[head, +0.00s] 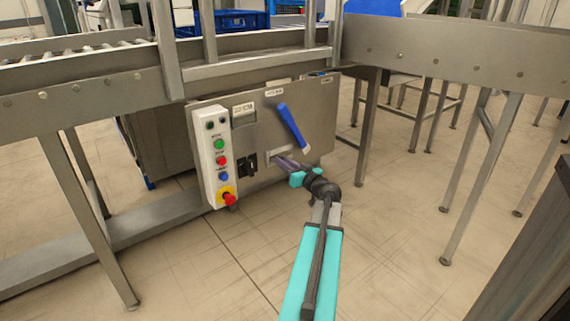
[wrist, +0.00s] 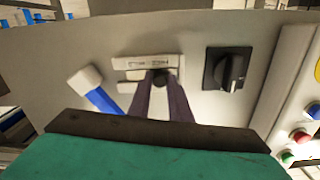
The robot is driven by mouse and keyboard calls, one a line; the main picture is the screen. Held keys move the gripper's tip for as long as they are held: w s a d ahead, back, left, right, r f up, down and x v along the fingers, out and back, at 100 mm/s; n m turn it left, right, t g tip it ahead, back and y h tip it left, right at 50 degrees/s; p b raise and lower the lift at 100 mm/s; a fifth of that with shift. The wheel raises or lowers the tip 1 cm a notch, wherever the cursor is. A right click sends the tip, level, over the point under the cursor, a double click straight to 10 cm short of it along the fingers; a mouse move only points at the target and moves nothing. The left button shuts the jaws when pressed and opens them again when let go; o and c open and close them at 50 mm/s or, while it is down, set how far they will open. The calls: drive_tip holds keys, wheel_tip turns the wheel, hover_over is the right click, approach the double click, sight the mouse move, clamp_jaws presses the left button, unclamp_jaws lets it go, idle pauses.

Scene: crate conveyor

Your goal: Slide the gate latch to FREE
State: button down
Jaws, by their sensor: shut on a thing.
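The gate latch is a small pale slotted plate (head: 280,155) low on the grey panel, with a dark knob (wrist: 159,77) in the wrist view. The plate (wrist: 148,63) bears small lettering that I cannot read. My gripper (head: 276,160) reaches the panel at the latch. In the wrist view its two dark fingers (wrist: 161,86) are shut on the knob, which they partly hide. How far along its slot the knob sits is not clear.
Beside the latch are a blue lever (head: 293,128), a black rotary switch (head: 247,165) and a white button box (head: 213,155) with a red emergency stop (head: 229,198). Conveyor frames (head: 440,48) and legs stand around.

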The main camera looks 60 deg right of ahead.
drive_tip(key=c, duration=1.6)
unclamp_jaws()
drive_tip(key=shift+w+a, duration=0.25)
drive_tip(key=shift+a, duration=0.15)
drive_tip(key=shift+c, duration=0.2)
drive_tip(key=shift+s+d, duration=0.1)
drive_tip(key=shift+d, duration=0.05)
drive_tip(key=p+v, duration=0.3)
drive_tip(key=v, duration=1)
drive_tip(key=shift+s+p, duration=0.35)
drive_tip(key=shift+s, duration=0.05)
